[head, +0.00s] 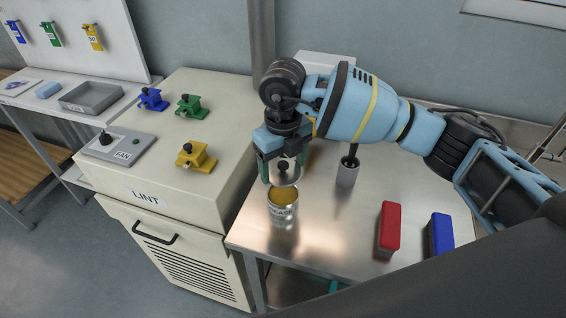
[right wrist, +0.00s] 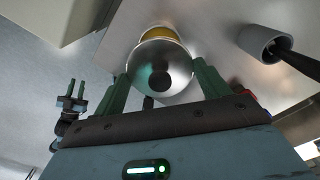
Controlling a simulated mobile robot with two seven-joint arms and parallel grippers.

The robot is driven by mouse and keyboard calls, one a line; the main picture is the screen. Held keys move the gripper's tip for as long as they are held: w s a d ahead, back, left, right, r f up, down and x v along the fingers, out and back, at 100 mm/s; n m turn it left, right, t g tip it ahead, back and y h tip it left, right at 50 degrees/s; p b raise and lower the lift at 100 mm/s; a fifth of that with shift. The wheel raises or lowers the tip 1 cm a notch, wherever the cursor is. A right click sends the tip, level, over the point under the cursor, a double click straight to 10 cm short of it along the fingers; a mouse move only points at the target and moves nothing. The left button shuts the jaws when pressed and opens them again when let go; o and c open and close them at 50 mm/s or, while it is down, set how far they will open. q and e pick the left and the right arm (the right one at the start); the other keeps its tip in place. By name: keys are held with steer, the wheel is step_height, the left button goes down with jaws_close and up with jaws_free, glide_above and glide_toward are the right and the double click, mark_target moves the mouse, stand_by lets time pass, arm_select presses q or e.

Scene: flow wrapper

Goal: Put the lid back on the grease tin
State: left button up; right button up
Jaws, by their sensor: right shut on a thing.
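The grease tin (head: 283,210) stands open on the steel table near its left front edge, with yellow-brown grease showing inside. The silver lid (head: 287,180) with a dark knob is between the green fingers of my right gripper (head: 282,172), which appear to hold it by its sides. The lid is above the tin, apart from it and slightly toward the back. In the right wrist view the lid (right wrist: 160,58) hides much of the tin (right wrist: 168,32). My left gripper (right wrist: 76,90) shows only there, with its two fingers apart and empty.
A grey cup (head: 347,172) holding a dark-handled tool stands right of the tin. A red block (head: 389,228) and a blue block (head: 440,235) lie farther right. The cream LINT cabinet (head: 150,185) adjoins the table at left. The table front between tin and red block is clear.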

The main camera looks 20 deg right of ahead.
steer(key=shift+f, duration=1.15)
step_height(320, 180, down, 2)
steer(key=shift+f+b, duration=0.2)
steer(key=shift+b, duration=0.5)
arm_select(q)
steer(key=shift+s+d+f+g, duration=0.15)
steer(key=shift+s+f, duration=0.25)
steer(key=shift+f, duration=0.1)
steer(key=shift+s+d+f+g, duration=0.15)
steer(key=shift+s+f, duration=0.2)
steer(key=shift+f, duration=0.1)
arm_select(e)
steer(key=shift+f, duration=0.85)
arm_select(q)
steer(key=shift+s+a+f, duration=0.1)
steer(key=shift+s+f, duration=0.05)
steer(key=shift+w+a+r, duration=0.1)
steer(key=shift+w+r, duration=0.1)
steer(key=shift+r, duration=0.05)
steer(key=shift+w+d+r, duration=0.1)
steer(key=shift+d+r, duration=0.05)
steer(key=shift+d, duration=0.05)
steer(key=shift+w+r, duration=0.15)
steer(key=shift+a, duration=0.2)
steer(key=shift+w+d+r+p, duration=0.2)
steer(key=shift+r+p, duration=0.05)
steer(key=shift+p, duration=0.1)
arm_select(e)
steer(key=shift+f, duration=0.15)
